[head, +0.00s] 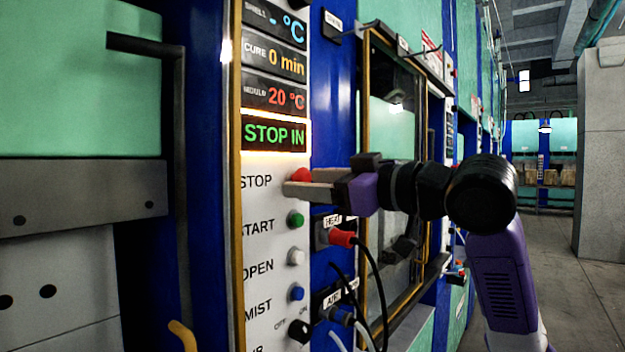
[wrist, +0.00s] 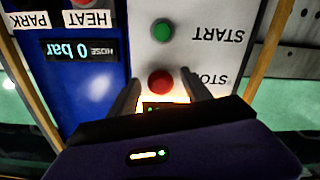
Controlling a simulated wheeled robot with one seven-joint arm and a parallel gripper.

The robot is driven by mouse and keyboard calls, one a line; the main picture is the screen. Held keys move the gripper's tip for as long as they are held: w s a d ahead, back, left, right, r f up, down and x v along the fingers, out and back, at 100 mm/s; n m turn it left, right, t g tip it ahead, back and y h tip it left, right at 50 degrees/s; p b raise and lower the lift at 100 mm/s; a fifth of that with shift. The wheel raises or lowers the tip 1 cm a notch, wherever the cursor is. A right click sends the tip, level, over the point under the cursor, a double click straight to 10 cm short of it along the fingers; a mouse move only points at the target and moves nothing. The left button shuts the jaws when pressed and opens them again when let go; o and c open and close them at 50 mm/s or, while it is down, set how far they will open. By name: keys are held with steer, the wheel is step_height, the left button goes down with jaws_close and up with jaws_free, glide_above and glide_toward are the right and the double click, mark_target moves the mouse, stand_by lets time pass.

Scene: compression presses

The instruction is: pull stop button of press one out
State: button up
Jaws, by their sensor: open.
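The red stop button (head: 301,175) sits on the white control panel (head: 262,335) beside the word STOP, under a lit display (head: 273,134) reading STOP IN in green. In the wrist view the red button (wrist: 160,81) lies between the two fingers of my gripper (wrist: 159,85), which are spread with a gap on each side. In the head view my gripper (head: 298,187) reaches in from the right at the button's height, and its fingers partly cover the button. Whether a finger touches the button cannot be told.
Below are a green START button (head: 295,219), a white OPEN button (head: 296,257), a blue MIST button (head: 296,293) and a black knob (head: 299,331). A red hose plug (head: 342,238) with a black hose sticks out to the right. The aisle floor (head: 575,270) is clear.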

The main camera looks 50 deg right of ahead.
jaws_close()
stand_by(1.4)
